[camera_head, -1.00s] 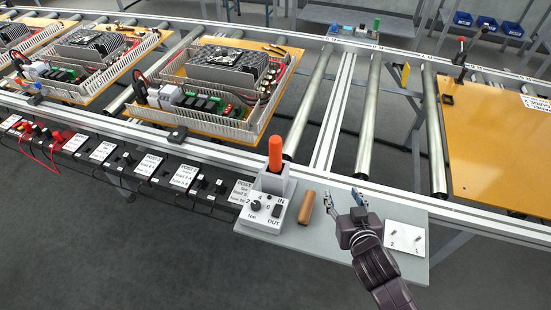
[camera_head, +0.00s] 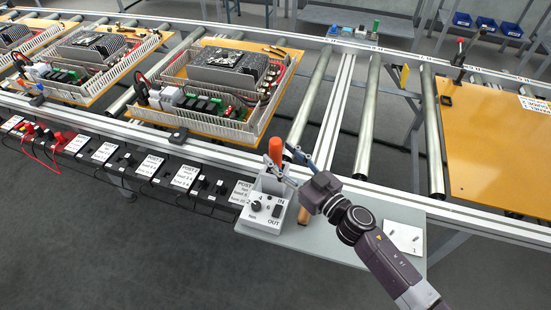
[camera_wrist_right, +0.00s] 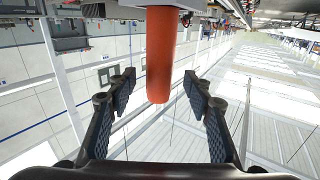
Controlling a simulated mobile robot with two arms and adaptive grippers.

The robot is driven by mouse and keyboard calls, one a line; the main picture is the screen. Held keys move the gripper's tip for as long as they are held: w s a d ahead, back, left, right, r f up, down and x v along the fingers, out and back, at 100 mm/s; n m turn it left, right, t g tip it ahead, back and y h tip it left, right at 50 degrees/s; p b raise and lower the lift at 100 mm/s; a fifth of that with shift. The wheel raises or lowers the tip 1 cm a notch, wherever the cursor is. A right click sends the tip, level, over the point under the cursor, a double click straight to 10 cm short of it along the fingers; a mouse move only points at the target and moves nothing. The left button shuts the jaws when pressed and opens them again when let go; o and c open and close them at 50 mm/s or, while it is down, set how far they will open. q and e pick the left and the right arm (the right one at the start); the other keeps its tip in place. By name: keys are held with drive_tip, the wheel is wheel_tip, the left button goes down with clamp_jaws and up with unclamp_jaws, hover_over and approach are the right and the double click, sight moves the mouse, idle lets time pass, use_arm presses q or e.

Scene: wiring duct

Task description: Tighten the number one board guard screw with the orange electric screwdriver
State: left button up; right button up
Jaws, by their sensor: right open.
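The orange electric screwdriver (camera_head: 275,152) stands upright in its grey holder on a white control box (camera_head: 262,212) with a knob and IN and OUT labels. My right gripper (camera_head: 288,160) is open beside the orange handle. In the right wrist view the orange handle (camera_wrist_right: 160,60) lies between the two open fingers of my right gripper (camera_wrist_right: 160,95), with a gap on each side. A white plate (camera_head: 403,238) with small screws, numbered 1 and 2 earlier, lies on the grey shelf. My left gripper is not in view. I cannot make out the board guard screw.
A brown wooden handle (camera_head: 304,215) lies on the grey shelf (camera_head: 345,240), partly behind my right gripper. Boards with electronics (camera_head: 215,95) sit on the roller conveyor at left. An orange-yellow panel (camera_head: 495,150) lies at right. Bare rollers (camera_head: 369,125) lie between them.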

drive_tip(key=x, duration=0.3)
drive_tip(key=shift+w+r, duration=0.1)
drive_tip(key=shift+c, duration=0.3)
clamp_jaws()
drive_tip(key=shift+r, duration=0.1)
